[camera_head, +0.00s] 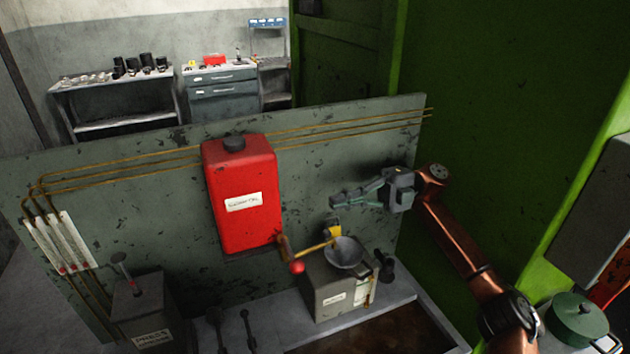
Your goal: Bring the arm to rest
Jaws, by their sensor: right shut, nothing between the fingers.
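My right arm comes in from the right, and its right gripper (336,201) points left, in front of the grey-green panel. Its fingers are shut and hold nothing. It is up and to the right of the red tank's lower edge, above the grey box with a funnel, and looks apart from both. My left gripper is not in view.
A red tank (240,195) hangs on the panel (130,220). Below the gripper stands a grey box (335,292) with a funnel (345,252) and a red-knobbed crank (297,267). A grey pump box (142,308) stands at lower left. A green lidded pot (578,318) is at lower right.

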